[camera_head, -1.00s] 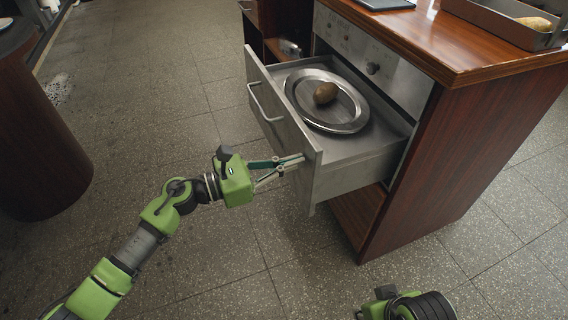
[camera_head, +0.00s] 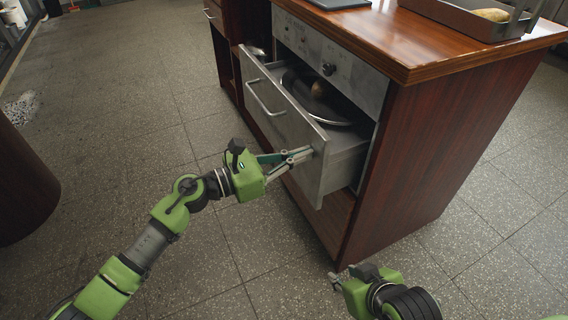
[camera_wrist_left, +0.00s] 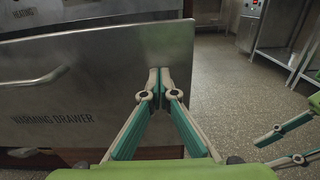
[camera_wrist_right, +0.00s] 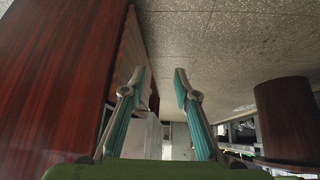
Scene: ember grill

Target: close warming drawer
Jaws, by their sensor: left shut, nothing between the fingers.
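The warming drawer (camera_head: 283,122) is a steel drawer in the wooden counter, partly pulled out. A metal plate (camera_head: 297,86) with a potato (camera_head: 318,89) on it lies inside, partly hidden by the drawer front. The drawer front, labelled "WARMING DRAWER", also shows in the left wrist view (camera_wrist_left: 60,85) with its bar handle (camera_wrist_left: 40,78). My left gripper (camera_head: 306,153) is shut and empty, its fingertips at the drawer front near its right edge. In the left wrist view its fingertips (camera_wrist_left: 159,80) appear against the front. My right gripper (camera_wrist_right: 160,78) is open and empty, low beside the counter.
The wooden counter (camera_head: 440,150) stands at the right, with a metal pan (camera_head: 455,18) on top. The control panel (camera_head: 330,55) with knobs is above the drawer. A round dark wooden piece (camera_head: 22,190) stands at the left. The tiled floor (camera_head: 130,110) between is clear.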

